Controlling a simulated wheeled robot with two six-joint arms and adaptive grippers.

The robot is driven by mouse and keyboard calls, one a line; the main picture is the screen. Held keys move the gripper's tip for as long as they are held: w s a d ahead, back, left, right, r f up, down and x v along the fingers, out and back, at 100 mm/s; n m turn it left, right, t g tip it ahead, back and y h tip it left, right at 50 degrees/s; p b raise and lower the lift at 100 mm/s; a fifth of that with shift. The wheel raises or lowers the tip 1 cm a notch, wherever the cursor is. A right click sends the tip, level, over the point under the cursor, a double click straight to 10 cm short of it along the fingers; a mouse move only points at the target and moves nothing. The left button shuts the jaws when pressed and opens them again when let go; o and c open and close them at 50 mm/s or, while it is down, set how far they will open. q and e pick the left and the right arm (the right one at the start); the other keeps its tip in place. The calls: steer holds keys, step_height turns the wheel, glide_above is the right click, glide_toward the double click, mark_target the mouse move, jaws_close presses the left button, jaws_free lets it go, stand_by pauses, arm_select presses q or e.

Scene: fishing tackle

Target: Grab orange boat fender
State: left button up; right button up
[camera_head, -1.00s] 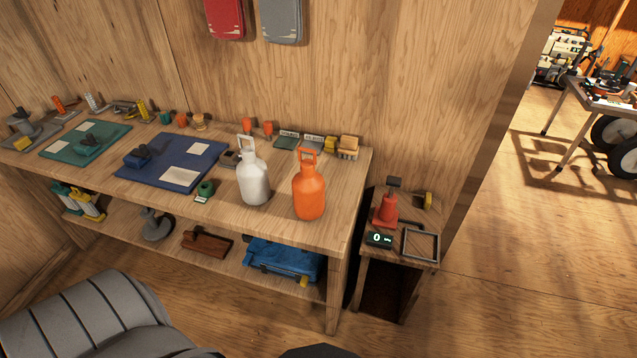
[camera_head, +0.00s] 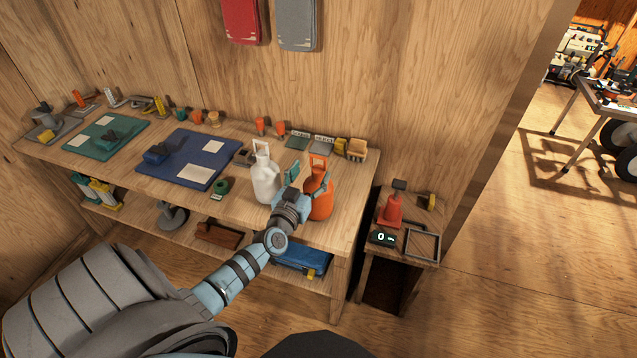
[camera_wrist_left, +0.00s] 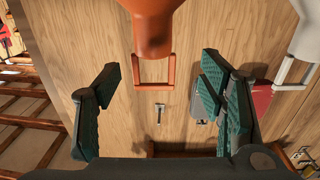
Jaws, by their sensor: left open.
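The orange boat fender (camera_head: 321,206) stands upright on the workbench's right part, with a loop handle on top. A white fender (camera_head: 264,182) of like shape stands to its left. My left gripper (camera_head: 304,176) is at the orange fender's upper part and hides some of its left side. In the left wrist view the jaws (camera_wrist_left: 160,83) are open, with the orange fender's handle (camera_wrist_left: 154,84) showing between them. The fender's body (camera_wrist_left: 152,30) runs off the top edge. I cannot tell whether the fingers touch it. My right gripper is not in view.
The wooden workbench (camera_head: 343,212) also bears a blue mat (camera_head: 213,151), a green mat (camera_head: 122,124) and small tackle. A wall is close behind.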

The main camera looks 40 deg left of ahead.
mark_target(318, 168)
arm_select(q)
steer(key=x, duration=0.1)
steer(key=b+x, duration=0.1)
steer(key=x, duration=0.2)
steer(key=shift+w+d+r, duration=0.25)
steer(key=shift+w+d, duration=0.1)
steer(key=shift+r, duration=0.15)
jaws_close()
